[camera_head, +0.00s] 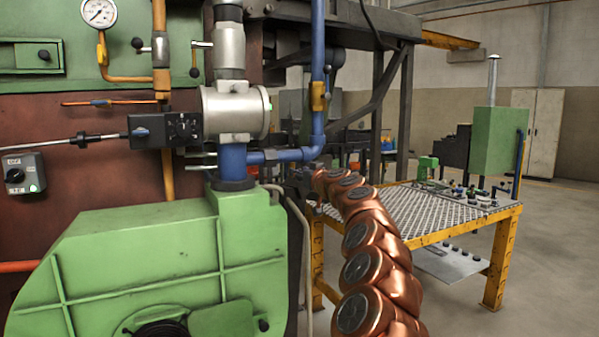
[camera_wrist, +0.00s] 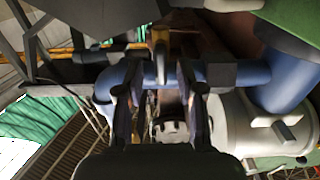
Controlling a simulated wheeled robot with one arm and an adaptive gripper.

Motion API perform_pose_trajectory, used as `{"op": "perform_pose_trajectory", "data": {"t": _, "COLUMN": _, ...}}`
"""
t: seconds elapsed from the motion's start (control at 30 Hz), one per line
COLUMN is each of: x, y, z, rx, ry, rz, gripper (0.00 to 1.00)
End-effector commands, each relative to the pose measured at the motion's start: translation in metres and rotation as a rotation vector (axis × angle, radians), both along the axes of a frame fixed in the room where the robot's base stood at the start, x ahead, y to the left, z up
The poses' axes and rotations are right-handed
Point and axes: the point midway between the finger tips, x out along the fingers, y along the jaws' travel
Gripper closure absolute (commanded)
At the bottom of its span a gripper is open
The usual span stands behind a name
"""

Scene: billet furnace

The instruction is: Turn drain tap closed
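A yellow tap body (camera_head: 318,96) sits on the vertical blue pipe in the head view; I cannot tell for sure that it is the drain tap. In the wrist view a yellow-orange piece (camera_wrist: 160,42) shows just beyond and between my fingertips, by a blue pipe (camera_wrist: 150,73). My gripper (camera_wrist: 158,70) is open, its two dark fingers apart with nothing held between them. In the head view my gripper (camera_head: 299,177) is small, dark and partly hidden at the end of my copper arm, below the yellow tap and close to the blue pipe's lower bend.
A green blower housing (camera_head: 160,265) fills the lower left, with a silver valve body (camera_head: 236,110) above it. A yellow-framed table (camera_head: 440,212) with a mesh top stands right of my arm. Dark steel framing rises behind. Open floor lies at the far right.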

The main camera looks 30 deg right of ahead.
Motion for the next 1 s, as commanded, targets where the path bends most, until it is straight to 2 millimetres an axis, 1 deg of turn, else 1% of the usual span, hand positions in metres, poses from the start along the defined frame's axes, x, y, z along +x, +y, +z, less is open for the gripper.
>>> {"op": "perform_pose_trajectory", "data": {"t": 0.3, "x": 0.0103, "y": 0.0005, "z": 0.0001, "rx": -0.001, "ry": -0.001, "rz": 0.002, "gripper": 0.62}}
{"op": "perform_pose_trajectory", "data": {"t": 0.63, "x": 0.0111, "y": 0.0007, "z": 0.0004, "rx": -0.001, "ry": -0.001, "rz": 0.003, "gripper": 0.62}}
{"op": "perform_pose_trajectory", "data": {"t": 0.67, "x": 0.0111, "y": 0.0007, "z": 0.0004, "rx": -0.001, "ry": -0.001, "rz": 0.003, "gripper": 0.65}}
{"op": "perform_pose_trajectory", "data": {"t": 1.0, "x": 0.0109, "y": 0.0007, "z": 0.0006, "rx": -0.001, "ry": -0.001, "rz": 0.003, "gripper": 1.0}}
